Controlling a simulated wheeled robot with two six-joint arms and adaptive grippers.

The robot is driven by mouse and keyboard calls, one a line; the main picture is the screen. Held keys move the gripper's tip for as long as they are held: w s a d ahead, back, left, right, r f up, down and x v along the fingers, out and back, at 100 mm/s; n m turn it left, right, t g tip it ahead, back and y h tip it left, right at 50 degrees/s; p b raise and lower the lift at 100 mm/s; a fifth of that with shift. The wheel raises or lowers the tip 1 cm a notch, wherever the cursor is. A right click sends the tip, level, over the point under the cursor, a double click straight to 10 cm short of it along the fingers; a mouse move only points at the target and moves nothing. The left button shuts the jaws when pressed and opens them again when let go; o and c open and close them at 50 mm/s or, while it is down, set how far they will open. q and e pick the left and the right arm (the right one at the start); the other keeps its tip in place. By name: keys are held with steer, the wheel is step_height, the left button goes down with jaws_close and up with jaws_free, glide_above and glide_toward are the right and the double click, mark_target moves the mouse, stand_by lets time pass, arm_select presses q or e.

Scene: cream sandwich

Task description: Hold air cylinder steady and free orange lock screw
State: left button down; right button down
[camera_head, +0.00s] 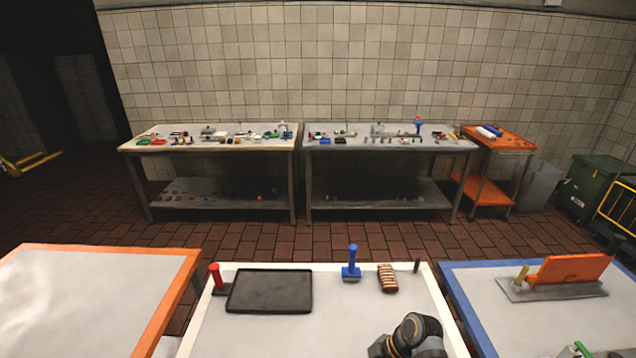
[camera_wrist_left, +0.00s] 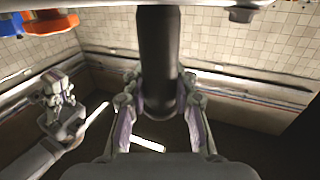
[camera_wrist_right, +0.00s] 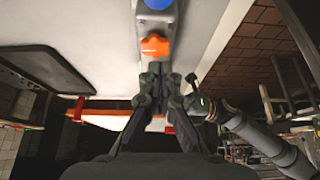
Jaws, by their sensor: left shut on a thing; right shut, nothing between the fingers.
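In the left wrist view, my left gripper (camera_wrist_left: 159,88) is shut on the dark air cylinder (camera_wrist_left: 158,45), one finger on each side of it. In the right wrist view, the orange lock screw (camera_wrist_right: 155,46) sits on a grey part below a blue knob (camera_wrist_right: 160,4). My right gripper (camera_wrist_right: 166,76) is shut and empty, its fingertips just under the orange screw. I cannot tell whether they touch it. Neither gripper's fingers show in the head view.
In the head view, a white table (camera_head: 214,340) bears a black tray (camera_head: 270,291), a blue-handled tool (camera_head: 352,260), a striped block (camera_head: 388,278) and a red-topped post (camera_head: 216,276). A blue-edged table (camera_head: 480,318) stands right and an orange-edged table (camera_head: 168,318) left.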

step_height(320, 180, down, 7)
steer(key=s, duration=0.1)
steer(key=shift+r, duration=0.15)
stand_by(0.4)
steer(key=shift+w+a, duration=0.15)
steer(key=shift+a, duration=0.15)
stand_by(0.6)
steer(key=shift+w, duration=0.2)
steer(key=shift+w, duration=0.8)
steer(key=shift+w+r, duration=0.1)
steer(key=shift+w, duration=0.25)
steer(key=shift+w+a, duration=0.15)
